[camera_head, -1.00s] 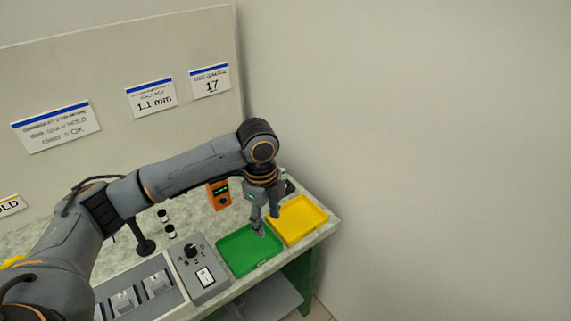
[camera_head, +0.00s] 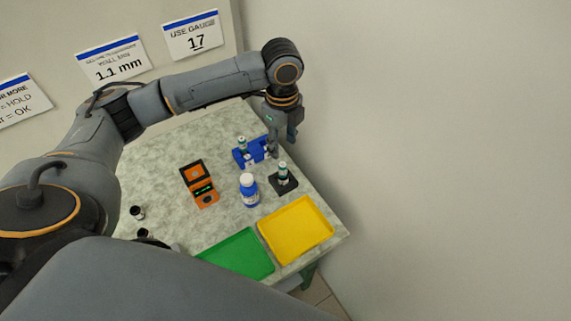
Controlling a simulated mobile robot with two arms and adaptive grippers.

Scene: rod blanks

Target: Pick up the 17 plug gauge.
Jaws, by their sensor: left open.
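My left gripper (camera_head: 282,146) is open and points down at the back right of the table, beside the right end of a blue rack (camera_head: 240,160). A plug gauge with a teal band (camera_head: 242,143) stands upright in the rack, left of the gripper. Another similar gauge (camera_head: 283,170) stands upright in a black block (camera_head: 287,187) in front of the gripper. Their numbers are too small to read, so I cannot tell which is the 17. One finger partly hides the rack's right end. My right gripper is not in view.
A blue bottle with a white cap (camera_head: 249,190) stands between the rack and the yellow tray (camera_head: 297,230). A green tray (camera_head: 238,255) lies left of it. An orange device (camera_head: 200,185) and small black-and-white items (camera_head: 137,212) are further left. A wall sign (camera_head: 192,36) reads "USE GAUGE 17".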

